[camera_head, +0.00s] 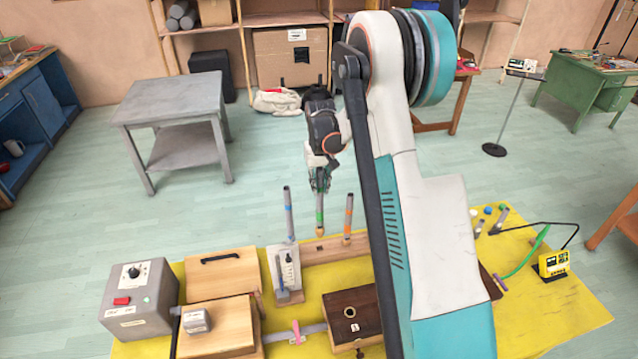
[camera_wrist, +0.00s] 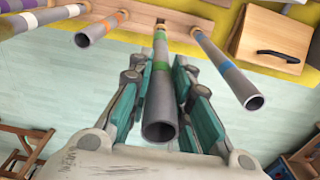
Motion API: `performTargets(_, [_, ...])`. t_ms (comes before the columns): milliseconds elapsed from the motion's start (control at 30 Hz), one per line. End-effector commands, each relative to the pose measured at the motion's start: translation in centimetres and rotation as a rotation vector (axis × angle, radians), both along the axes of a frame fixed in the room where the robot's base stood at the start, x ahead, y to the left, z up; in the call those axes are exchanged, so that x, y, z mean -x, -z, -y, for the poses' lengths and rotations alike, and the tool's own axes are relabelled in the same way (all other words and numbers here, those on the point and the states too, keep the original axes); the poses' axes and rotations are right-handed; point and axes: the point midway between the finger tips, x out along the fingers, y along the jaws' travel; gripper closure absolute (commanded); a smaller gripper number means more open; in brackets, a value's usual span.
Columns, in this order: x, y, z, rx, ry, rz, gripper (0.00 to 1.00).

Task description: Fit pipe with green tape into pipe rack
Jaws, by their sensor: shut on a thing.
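The grey pipe with green tape (camera_head: 320,215) stands roughly upright in my gripper (camera_head: 320,184), which is shut on its upper part. In the wrist view the pipe (camera_wrist: 160,100) runs between the teal fingers (camera_wrist: 160,105), its open end towards the camera and the green band farther along. Its far end meets or overlaps the wooden pipe rack (camera_head: 325,249); I cannot tell whether it is seated. The rack also shows in the wrist view (camera_wrist: 215,20). A blue-taped pipe (camera_head: 289,213) stands to the left and an orange-taped pipe (camera_head: 348,215) to the right.
A white switch box (camera_head: 283,268), wooden boxes (camera_head: 222,272) and a grey control box (camera_head: 140,297) stand on the yellow mat (camera_head: 560,316). My arm hides the rack's right part in the head view.

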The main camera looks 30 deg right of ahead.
Motion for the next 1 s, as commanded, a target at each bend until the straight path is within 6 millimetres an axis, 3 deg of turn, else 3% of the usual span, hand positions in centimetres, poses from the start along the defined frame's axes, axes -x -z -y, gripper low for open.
performTargets(167, [0.0, 0.2, 0.0, 0.0, 0.001, -0.001, 1.0])
performTargets(733, [0.0, 4.9, 0.0, -0.001, 0.001, -0.002, 1.0])
performTargets(1000, [0.0, 5.9, 0.0, -0.001, 0.001, -0.002, 1.0])
